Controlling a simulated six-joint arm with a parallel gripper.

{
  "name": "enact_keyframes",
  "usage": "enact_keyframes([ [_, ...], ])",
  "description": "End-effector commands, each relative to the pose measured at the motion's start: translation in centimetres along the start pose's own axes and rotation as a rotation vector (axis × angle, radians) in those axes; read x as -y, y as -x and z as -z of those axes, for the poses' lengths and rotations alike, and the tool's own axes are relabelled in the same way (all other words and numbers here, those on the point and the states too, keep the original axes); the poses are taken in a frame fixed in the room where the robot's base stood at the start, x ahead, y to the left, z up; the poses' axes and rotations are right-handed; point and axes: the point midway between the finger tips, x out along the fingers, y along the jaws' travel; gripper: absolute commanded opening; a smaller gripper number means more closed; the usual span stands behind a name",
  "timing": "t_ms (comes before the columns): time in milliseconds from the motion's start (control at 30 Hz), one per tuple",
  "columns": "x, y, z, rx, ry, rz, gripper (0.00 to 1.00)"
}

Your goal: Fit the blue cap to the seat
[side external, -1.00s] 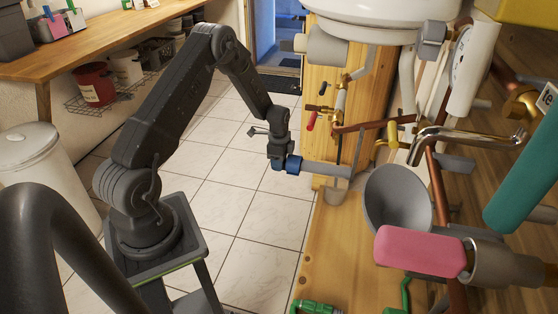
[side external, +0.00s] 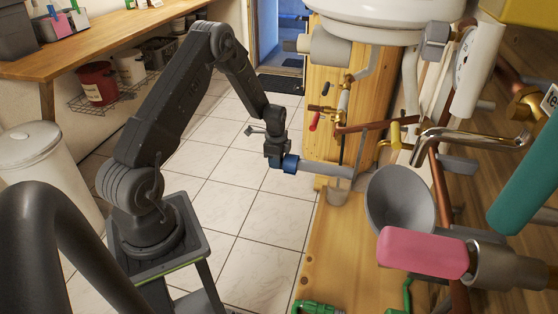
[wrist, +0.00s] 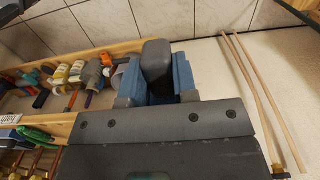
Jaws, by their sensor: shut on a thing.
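The pipe end is not clear there. No other seat can be made out with certainty.
A grey funnel (side external: 400,199) and a pink-capped pipe (side external: 422,253) stand to the right. Copper and brass pipework (side external: 345,100) lies behind, on a wooden panel. A small grey cup (side external: 338,192) is below the pipe. Tiled floor (side external: 240,205) is open left of the panel.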

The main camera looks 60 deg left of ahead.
Motion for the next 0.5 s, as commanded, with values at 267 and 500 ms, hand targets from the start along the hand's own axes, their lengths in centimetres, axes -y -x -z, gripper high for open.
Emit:
enact_keyframes([
  [267,0.0,0.0,-1.1,0.000,0.002,0.000,0.00],
  [500,0.0,0.0,-2.0,0.000,0.001,0.000,0.00],
])
